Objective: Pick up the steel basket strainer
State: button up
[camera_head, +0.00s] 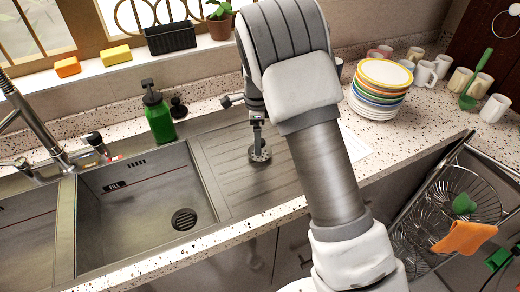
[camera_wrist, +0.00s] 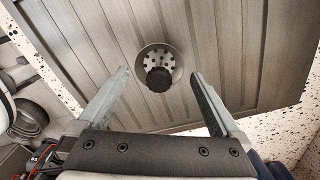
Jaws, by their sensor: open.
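The steel basket strainer (camera_head: 260,153) sits on the ribbed drainboard, right of the sink basin. In the wrist view it shows as a round steel disc with holes and a dark knob (camera_wrist: 158,68). My gripper (camera_head: 258,122) is over the drainboard just above the strainer; its jaws partly hide behind my arm in the head view. In the wrist view my gripper (camera_wrist: 160,75) is open, with one finger to the left and one to the right of the strainer. Nothing is between the fingers that they touch; the exact height gap is hard to tell.
The steel drainboard (camera_head: 235,180) is otherwise bare. The sink basin (camera_head: 140,205) with a drain lies left. A green soap bottle (camera_head: 158,118) stands behind the basin. Stacked plates (camera_head: 380,88) and several mugs stand right. An open dishwasher rack (camera_head: 440,215) is at lower right.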

jog(key=f, duration=0.2)
jog(key=d+f, duration=0.1)
jog(key=f, duration=0.1)
jog(key=shift+f, duration=0.7)
jog(key=c, duration=1)
jog(key=shift+r, duration=0.1)
notch_tip(320, 180, up, 4)
jog(key=shift+w+a+r, duration=0.1)
jog(key=shift+r, duration=0.05)
jog(key=s+d+r, duration=0.2)
jog(key=d, duration=0.1)
jog(key=s+d+r, duration=0.2)
jog(key=s+d, duration=0.1)
jog(key=s+d+r, duration=0.2)
jog(key=d, duration=0.1)
jog(key=shift+s+d+r+b, duration=0.15)
jog(key=shift+s+r+b, duration=0.1)
jog(key=shift+r+b, duration=0.05)
